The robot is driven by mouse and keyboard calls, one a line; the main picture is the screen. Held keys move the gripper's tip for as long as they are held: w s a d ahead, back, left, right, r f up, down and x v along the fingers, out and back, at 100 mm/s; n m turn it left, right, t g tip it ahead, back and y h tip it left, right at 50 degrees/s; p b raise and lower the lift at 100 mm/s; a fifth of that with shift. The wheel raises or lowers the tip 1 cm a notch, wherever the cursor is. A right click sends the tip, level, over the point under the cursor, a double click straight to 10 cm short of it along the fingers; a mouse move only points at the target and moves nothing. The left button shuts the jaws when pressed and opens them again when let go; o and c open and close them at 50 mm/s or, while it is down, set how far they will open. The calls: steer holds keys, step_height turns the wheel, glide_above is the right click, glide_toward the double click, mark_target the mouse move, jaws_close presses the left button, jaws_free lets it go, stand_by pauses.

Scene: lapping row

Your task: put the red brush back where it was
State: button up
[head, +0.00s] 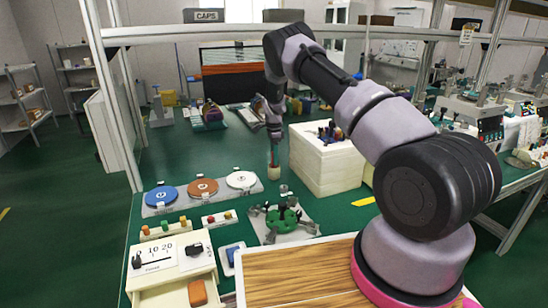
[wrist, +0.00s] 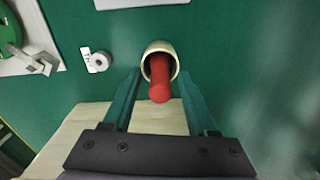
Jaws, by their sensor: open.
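The red brush (wrist: 159,88) shows as a plain red rounded handle standing in a small cream cup (wrist: 147,51) in the wrist view; its lower end is hidden inside the cup. The cup also shows in the head view (head: 274,174), on the green bench top below my gripper (head: 273,148). In the wrist view my gripper (wrist: 161,76) is open, with one green finger on each side of the handle and a gap on both sides. The jaws hold nothing.
A large cream block (head: 325,165) stands close right of the cup. A tray with blue, brown and white discs (head: 203,190) lies to the left. A green fixture (head: 282,218) is nearer, and an open drawer (head: 170,298) holds an orange block (head: 197,292).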

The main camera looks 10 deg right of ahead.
steer(key=s+d+r+n+t+y, duration=0.1)
steer(key=s+r, duration=0.1)
steer(key=r, duration=1.1)
steer(key=s+d+r+n, duration=0.1)
steer(key=s+d+r, duration=0.15)
steer(key=r, duration=1.15)
steer(key=s+d+r+n+t+y, duration=0.15)
steer(key=s+r+n, duration=0.25)
steer(key=s+r, duration=0.95)
steer(key=s+r+n+t, duration=0.2)
steer(key=s+n, duration=0.1)
steer(key=s, duration=1.1)
steer(key=s+r+n+t, duration=0.2)
steer(key=s+r+n, duration=0.1)
steer(key=s, duration=1.1)
steer(key=shift+d+r+n+t, duration=0.15)
steer(key=shift+d+n+t, duration=0.25)
steer(key=shift+n, duration=0.4)
